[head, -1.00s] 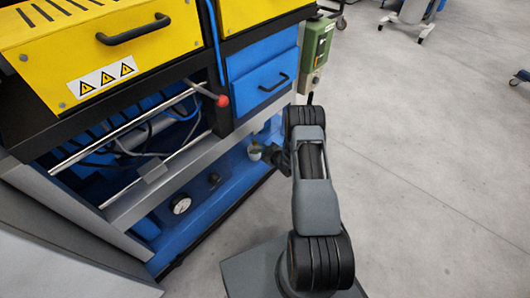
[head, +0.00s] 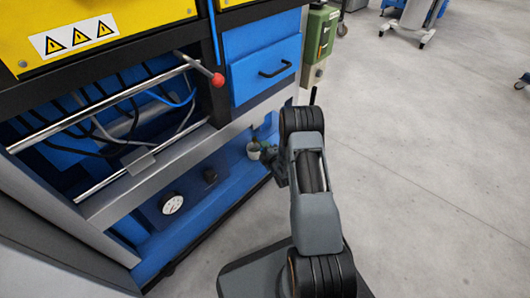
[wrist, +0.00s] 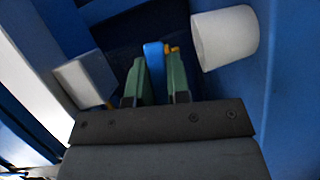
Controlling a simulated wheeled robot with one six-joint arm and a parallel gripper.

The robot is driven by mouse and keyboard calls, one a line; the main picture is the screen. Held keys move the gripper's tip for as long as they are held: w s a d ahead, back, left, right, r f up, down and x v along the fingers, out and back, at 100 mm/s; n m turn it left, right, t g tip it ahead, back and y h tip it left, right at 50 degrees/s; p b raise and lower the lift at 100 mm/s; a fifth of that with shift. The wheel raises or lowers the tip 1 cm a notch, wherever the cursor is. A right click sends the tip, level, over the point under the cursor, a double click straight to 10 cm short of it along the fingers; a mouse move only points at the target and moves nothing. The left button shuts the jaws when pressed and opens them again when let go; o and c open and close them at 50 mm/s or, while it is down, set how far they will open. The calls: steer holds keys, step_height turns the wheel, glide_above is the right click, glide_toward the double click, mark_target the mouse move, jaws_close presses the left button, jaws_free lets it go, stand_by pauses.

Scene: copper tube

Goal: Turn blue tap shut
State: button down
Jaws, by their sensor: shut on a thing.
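The blue tap handle (wrist: 154,60) shows in the wrist view as a flat blue bar standing between the two green fingers of my gripper (wrist: 157,78). The gripper is shut on it. A small yellow-orange part shows just behind the right fingertip. In the head view my gripper (head: 266,153) is small and dark at the low blue ledge of the machine, partly hidden by my arm. The tap cannot be made out there.
In the wrist view a white cylinder (wrist: 225,38) stands close right of the fingers and a pale block (wrist: 85,80) to their left. In the head view a gauge (head: 171,204) and a red-knobbed lever (head: 217,80) are on the machine. The grey floor (head: 430,170) at right is open.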

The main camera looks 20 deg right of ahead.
steer(key=shift+f+n+t+b, duration=0.15)
steer(key=shift+n+t+b, duration=0.15)
steer(key=shift+n+b, duration=0.4)
steer(key=shift+a, duration=0.1)
steer(key=c, duration=1.1)
jaws_free()
steer(key=shift+s, duration=0.1)
steer(key=s+p, duration=0.1)
steer(key=s, duration=0.3)
steer(key=s+p, duration=0.1)
steer(key=s, duration=0.4)
steer(key=s+p, duration=0.2)
steer(key=s, duration=0.2)
steer(key=shift+s+d, duration=0.3)
